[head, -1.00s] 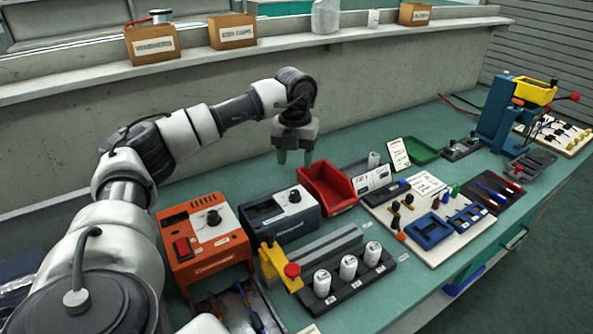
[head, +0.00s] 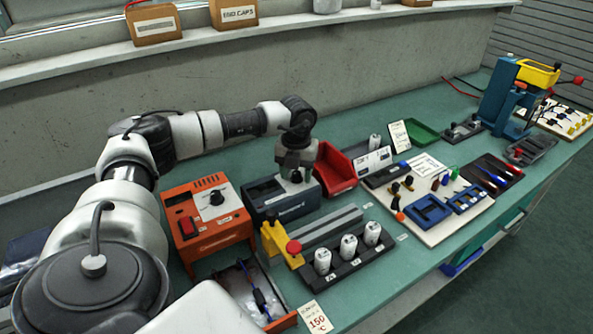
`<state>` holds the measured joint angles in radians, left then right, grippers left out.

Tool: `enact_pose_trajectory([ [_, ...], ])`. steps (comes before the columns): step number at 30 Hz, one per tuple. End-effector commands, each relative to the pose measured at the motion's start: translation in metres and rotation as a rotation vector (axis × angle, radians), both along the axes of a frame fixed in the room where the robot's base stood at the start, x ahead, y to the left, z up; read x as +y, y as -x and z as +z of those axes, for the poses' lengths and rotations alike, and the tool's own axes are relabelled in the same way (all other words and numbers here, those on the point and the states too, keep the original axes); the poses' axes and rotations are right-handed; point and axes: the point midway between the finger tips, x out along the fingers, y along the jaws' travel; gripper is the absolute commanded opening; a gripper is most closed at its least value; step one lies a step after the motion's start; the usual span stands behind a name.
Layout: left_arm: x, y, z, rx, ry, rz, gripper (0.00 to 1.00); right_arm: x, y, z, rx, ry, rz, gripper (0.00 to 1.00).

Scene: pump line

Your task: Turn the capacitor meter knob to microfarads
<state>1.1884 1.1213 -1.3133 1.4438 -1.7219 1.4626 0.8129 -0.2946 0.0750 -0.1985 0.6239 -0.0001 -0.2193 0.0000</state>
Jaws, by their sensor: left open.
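The capacitor meter, a dark blue-grey box (head: 262,215) with a dark screen and a light panel, stands on the green bench. My left gripper (head: 296,170) points down over the right part of its face, right at the knob (head: 296,177). The gripper is open, with its fingers close to the knob. I cannot tell whether they touch it. The gripper hides much of the knob and its scale, so the setting cannot be read. My right gripper is not in view.
An orange unit (head: 205,222) with its own black knob stands left of the meter. A red bin (head: 336,170) stands close on the right. In front are a yellow clamp with a red button (head: 283,245) and a rack (head: 350,262) of white capacitors.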

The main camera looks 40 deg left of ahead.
Motion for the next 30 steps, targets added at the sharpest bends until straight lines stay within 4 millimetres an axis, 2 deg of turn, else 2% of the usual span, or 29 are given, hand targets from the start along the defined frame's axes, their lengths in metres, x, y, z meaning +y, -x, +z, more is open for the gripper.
enact_pose_trajectory([
  [4, 0.0, 0.0, 0.0001, 0.0, 0.0, 0.0, 0.51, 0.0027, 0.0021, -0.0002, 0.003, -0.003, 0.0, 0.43],
  [12, 0.0, -0.0001, 0.0004, 0.0, 0.0, 0.001, 0.09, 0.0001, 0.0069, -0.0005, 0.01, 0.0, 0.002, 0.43],
  [14, 0.0, -0.0001, 0.0005, 0.0, 0.0, 0.001, 0.03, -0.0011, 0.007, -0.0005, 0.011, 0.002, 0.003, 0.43],
  [23, 0.0001, -0.0002, 0.0008, 0.0, 0.001, -0.042, 0.03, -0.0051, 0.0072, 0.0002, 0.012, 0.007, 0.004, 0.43],
  [30, 0.0, -0.0004, 0.0012, -0.001, 0.002, -0.182, 0.03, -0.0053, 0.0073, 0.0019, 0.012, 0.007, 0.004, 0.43],
])
